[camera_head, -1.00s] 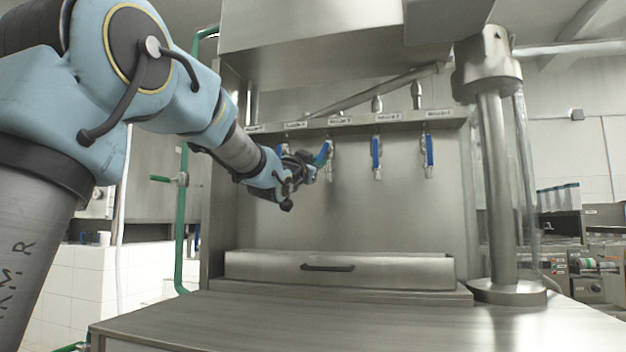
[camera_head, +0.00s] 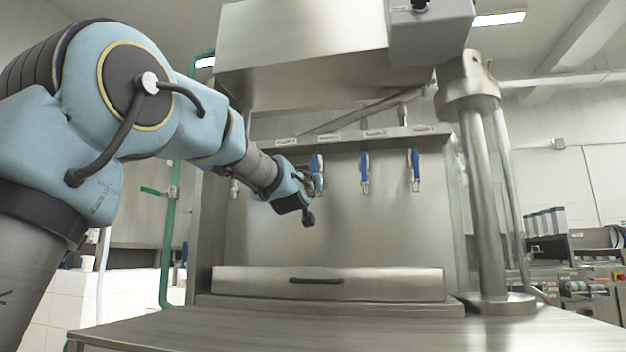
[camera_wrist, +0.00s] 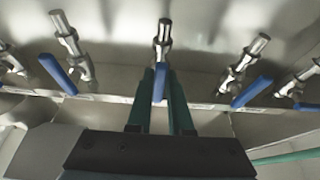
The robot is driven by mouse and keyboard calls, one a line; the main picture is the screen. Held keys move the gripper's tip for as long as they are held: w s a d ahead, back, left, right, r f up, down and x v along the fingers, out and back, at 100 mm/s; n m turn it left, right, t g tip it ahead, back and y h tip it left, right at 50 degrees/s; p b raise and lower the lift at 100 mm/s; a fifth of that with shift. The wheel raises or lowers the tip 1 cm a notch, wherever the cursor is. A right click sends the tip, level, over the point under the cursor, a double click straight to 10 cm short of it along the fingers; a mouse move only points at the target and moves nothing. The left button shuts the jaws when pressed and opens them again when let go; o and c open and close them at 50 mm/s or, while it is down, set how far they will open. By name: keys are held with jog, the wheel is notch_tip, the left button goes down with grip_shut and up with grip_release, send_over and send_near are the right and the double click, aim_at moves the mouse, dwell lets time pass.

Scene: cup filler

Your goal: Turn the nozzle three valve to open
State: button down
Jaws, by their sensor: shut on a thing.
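A row of metal nozzle valves with blue lever handles hangs under the shelf of the filler. The middle valve (camera_wrist: 163,35) is in the centre of the wrist view, with two others on each side. Its blue handle (camera_wrist: 160,84) lies between the green fingers of my gripper (camera_wrist: 161,72), which is shut on it. In the head view my gripper (camera_head: 311,182) reaches this valve from the left, and the valve's handle (camera_head: 318,163) hangs roughly upright. My wrist partly hides the valves to the left. The label plates are too small to read.
Two valves, one nearer (camera_head: 364,172) and one farther right (camera_head: 414,168), have their blue handles upright. A steel drawer front (camera_head: 255,281) with a dark handle lies below. A steel column (camera_head: 476,190) stands at the right. The steel counter (camera_head: 300,328) in front is clear.

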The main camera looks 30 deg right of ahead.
jog(key=c, duration=0.8)
grip_release()
jog(key=b+v, duration=0.2)
jog(key=v, duration=0.8)
jog(key=shift+s+a+f, duration=0.15)
jog(key=shift+s+a, duration=0.1)
jog(key=shift+s, duration=0.05)
